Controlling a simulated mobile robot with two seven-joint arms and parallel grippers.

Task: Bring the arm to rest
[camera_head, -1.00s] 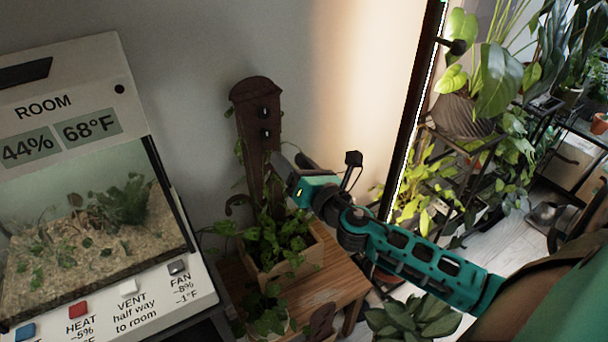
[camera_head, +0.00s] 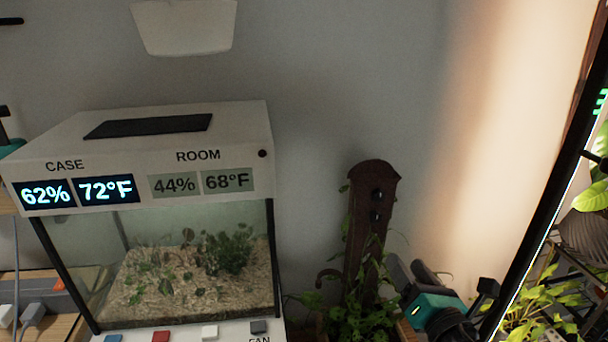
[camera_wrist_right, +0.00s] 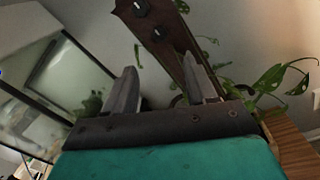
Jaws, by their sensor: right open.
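My right gripper (camera_head: 405,272) is at the lower right of the head view, in front of and just right of the dark wooden post with two knobs (camera_head: 372,205). In the right wrist view the two fingers of this gripper (camera_wrist_right: 160,78) stand apart with nothing between them. The post (camera_wrist_right: 158,38) shows beyond them, and no contact is visible. A teal and black piece at the head view's left edge may be part of my left arm; no left fingers show.
The glass plant case (camera_head: 190,120) stands left, its panel reading CASE 62%, 72°F and ROOM 44%, 68°F. Coloured buttons (camera_head: 160,337) line its front. Trailing leaves (camera_head: 355,322) surround the post's foot. A dark-framed lit edge and more plants (camera_head: 540,300) are at right.

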